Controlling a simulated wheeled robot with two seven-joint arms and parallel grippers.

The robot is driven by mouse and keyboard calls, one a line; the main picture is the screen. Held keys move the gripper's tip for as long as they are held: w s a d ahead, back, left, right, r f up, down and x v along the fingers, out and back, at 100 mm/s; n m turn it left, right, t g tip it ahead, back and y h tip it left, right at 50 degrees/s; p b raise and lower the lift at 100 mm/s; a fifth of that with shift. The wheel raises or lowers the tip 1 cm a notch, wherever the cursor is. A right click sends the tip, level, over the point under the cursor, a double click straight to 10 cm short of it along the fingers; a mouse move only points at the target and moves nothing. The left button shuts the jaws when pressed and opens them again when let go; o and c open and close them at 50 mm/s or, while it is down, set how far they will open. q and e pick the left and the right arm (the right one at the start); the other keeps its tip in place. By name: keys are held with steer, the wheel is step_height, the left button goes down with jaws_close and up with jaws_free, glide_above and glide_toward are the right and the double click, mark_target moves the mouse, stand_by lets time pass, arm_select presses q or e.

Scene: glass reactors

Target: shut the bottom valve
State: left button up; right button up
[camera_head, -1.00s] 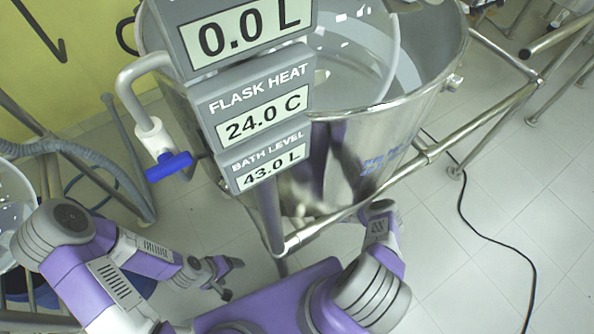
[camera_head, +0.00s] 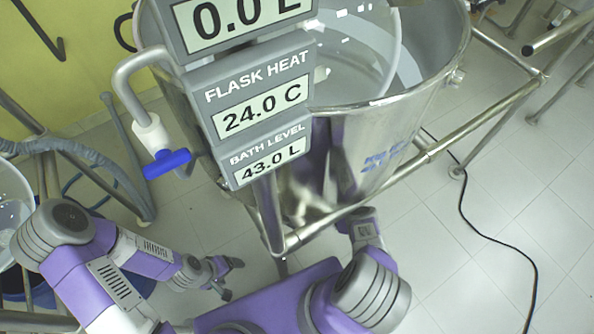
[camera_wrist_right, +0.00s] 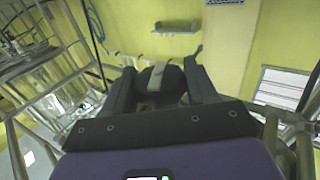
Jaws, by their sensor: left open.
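A steel bath vessel (camera_head: 345,140) with a clear glass flask (camera_head: 355,60) inside stands in the upper middle of the head view. I cannot make out a bottom valve under it for sure. My left gripper (camera_head: 232,273) is open and empty, low and left of the vessel's front leg. My right forearm reaches in below the vessel, and its gripper is hidden in the head view. In the right wrist view, my right gripper (camera_wrist_right: 160,88) has its dark fingers apart with a dark rounded thing (camera_wrist_right: 160,77) with a pale stripe between them. I cannot tell if they grip it.
A blue-handled tap (camera_head: 167,163) on a bent pipe sits left of the grey display panel (camera_head: 262,100). A steel frame rail (camera_head: 480,125) runs right of the vessel. A black cable (camera_head: 500,245) lies on the tiled floor. Another glass vessel (camera_head: 12,205) stands at the left edge.

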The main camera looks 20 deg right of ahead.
steer(key=shift+c, duration=1.2)
steer(key=n+y, duration=0.1)
steer(key=n+t+y, duration=0.1)
steer(key=y, duration=0.1)
steer(key=shift+d, duration=0.25)
steer(key=n+y, duration=0.2)
steer(key=y, duration=0.1)
steer(key=n+y, duration=0.2)
steer(key=y, duration=0.1)
steer(key=n+y, duration=0.2)
steer(key=y, duration=0.1)
steer(key=shift+a+t+y, duration=0.25)
steer(key=shift+t+y, duration=0.05)
steer(key=shift+y, duration=0.1)
steer(key=o, duration=0.7)
steer(key=shift+o, duration=0.2)
